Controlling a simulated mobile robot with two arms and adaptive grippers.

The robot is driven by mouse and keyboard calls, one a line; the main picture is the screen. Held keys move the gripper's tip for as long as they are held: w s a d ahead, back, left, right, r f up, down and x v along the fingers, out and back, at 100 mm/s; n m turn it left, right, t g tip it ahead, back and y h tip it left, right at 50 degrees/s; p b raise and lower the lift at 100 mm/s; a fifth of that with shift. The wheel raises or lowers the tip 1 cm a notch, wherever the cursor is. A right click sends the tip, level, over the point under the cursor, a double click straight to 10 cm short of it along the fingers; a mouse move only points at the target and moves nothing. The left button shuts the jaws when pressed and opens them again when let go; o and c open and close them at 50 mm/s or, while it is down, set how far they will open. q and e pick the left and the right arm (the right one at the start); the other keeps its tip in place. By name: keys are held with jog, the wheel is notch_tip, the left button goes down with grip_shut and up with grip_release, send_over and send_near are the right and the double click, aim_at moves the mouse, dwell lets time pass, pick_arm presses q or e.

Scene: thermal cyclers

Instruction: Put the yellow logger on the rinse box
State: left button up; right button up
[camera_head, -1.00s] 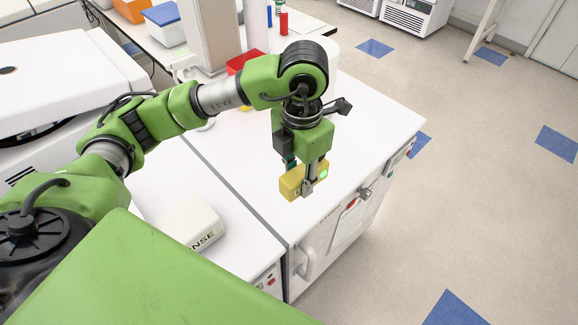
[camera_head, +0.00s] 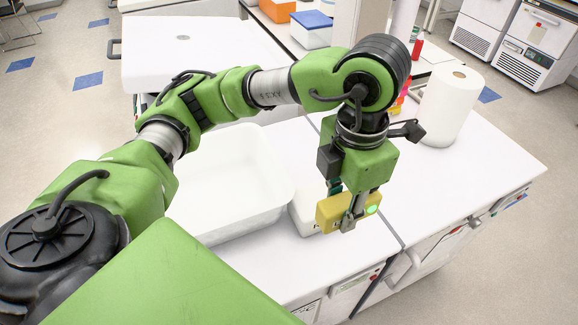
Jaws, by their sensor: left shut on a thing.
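The yellow logger (camera_head: 332,213), a small yellow block with a green round spot, is between the fingers of my left gripper (camera_head: 348,222). The gripper is shut on it and points down. The rinse box (camera_head: 303,216) is a white box on the white worktop. It is mostly hidden behind the logger and gripper, so its lettering hardly shows. The logger overlaps the right part of the box in the picture and seems held above the surface. I cannot tell whether it touches the box. My right gripper is not in view.
A large white tub (camera_head: 238,222) stands just left of the rinse box. A white paper roll (camera_head: 447,106) stands at the back right, with small coloured items near it. The worktop (camera_head: 452,180) right of my gripper is clear. A blue-lidded box (camera_head: 312,28) is farther back.

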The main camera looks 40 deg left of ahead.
pick_arm(q)
jog(key=shift+a, duration=0.25)
jog(key=w+a+f+p, duration=0.2)
jog(key=w+a+f, duration=0.1)
jog(key=w+a, duration=0.25)
jog(key=p, duration=0.2)
send_over(316, 199)
jog(key=s, duration=0.1)
jog(key=f, duration=0.5)
jog(key=shift+d+f, duration=0.15)
jog(key=shift+d, duration=0.15)
jog(key=shift+w+a+f, duration=0.2)
jog(key=shift+w+f, duration=0.15)
jog(key=shift+f, duration=0.15)
jog(key=f+p, duration=0.2)
jog(key=f, duration=0.1)
jog(key=shift+w+a, duration=0.1)
jog(key=shift+a, duration=0.1)
jog(key=shift+f, duration=0.3)
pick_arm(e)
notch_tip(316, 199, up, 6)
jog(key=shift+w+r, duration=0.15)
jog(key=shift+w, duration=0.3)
pick_arm(q)
jog(key=shift+f, duration=0.1)
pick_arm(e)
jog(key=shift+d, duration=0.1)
